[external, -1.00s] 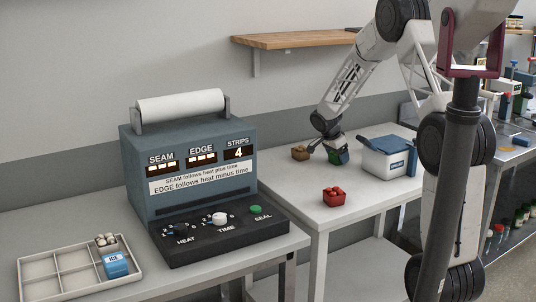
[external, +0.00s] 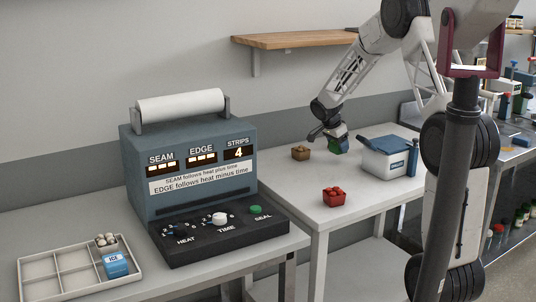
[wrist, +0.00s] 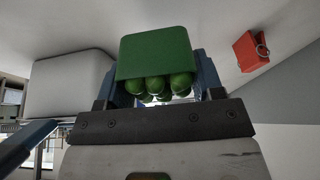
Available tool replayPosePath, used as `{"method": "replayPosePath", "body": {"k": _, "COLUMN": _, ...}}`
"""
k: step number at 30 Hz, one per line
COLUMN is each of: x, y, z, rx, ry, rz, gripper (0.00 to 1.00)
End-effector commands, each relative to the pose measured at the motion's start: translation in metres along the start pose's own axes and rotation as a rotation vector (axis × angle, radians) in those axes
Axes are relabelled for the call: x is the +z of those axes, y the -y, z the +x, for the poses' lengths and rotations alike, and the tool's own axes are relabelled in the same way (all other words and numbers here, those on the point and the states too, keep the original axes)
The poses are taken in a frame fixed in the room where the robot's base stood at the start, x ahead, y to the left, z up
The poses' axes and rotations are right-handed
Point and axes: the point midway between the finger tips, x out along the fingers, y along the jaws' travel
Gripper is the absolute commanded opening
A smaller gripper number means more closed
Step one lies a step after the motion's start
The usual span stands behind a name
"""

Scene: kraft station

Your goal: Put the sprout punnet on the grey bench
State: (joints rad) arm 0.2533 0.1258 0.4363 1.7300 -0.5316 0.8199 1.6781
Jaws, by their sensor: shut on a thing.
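The sprout punnet is a green tub (external: 340,147) holding several round green sprouts; it fills the middle of the wrist view (wrist: 156,52). My gripper (external: 337,143) is shut on it, with one finger at each side in the wrist view (wrist: 160,88). The punnet hangs a little above the white table (external: 304,208), between a brown punnet and a white box. A light bench (external: 285,240) under the sealing machine stands at left, and a greyer bench with bottles (external: 515,153) at far right; I cannot tell which is the grey bench.
A brown punnet (external: 300,152) stands left of the gripper, a red punnet (external: 334,196) nearer the front edge. A white box with a blue lid (external: 387,158) is close on the right. The sealing machine (external: 195,175) and a divided tray (external: 70,275) occupy the left bench. A wooden shelf (external: 292,40) is above.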

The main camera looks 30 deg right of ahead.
Motion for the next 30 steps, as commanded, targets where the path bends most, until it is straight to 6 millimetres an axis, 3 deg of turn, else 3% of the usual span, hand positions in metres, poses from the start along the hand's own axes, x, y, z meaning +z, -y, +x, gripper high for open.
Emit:
{"method": "replayPosePath", "body": {"k": 9, "x": -0.025, "y": 0.000, "z": -0.061, "rx": -0.003, "ry": 0.000, "rz": 0.002, "gripper": 0.34}}
{"method": "replayPosePath", "body": {"k": 18, "x": -0.044, "y": 0.000, "z": -0.107, "rx": -0.002, "ry": 0.000, "rz": 0.002, "gripper": 0.34}}
{"method": "replayPosePath", "body": {"k": 30, "x": -0.052, "y": 0.000, "z": -0.126, "rx": 0.000, "ry": 0.000, "rz": 0.000, "gripper": 0.34}}
